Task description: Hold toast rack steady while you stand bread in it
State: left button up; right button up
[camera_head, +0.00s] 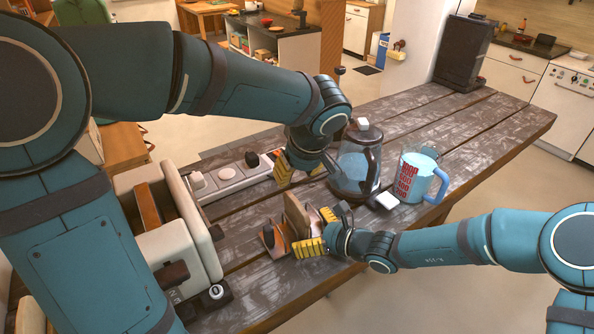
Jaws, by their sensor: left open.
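The toast rack (273,238) stands on the wooden table, orange-brown with dark parts, largely hidden by my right gripper. A beige-brown slice of bread (297,214) stands upright in it. My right gripper (318,231) comes from the right, its yellow fingers on either side of the rack's near right end, and looks shut on it. My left gripper (301,170) is open, pointing down behind the rack, beside the glass kettle. I see nothing between its fingers.
A cream toaster (178,240) is at left. A white power strip (228,181) lies behind. The table's far right is mostly clear.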

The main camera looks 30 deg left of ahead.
jog(key=v, duration=1.2)
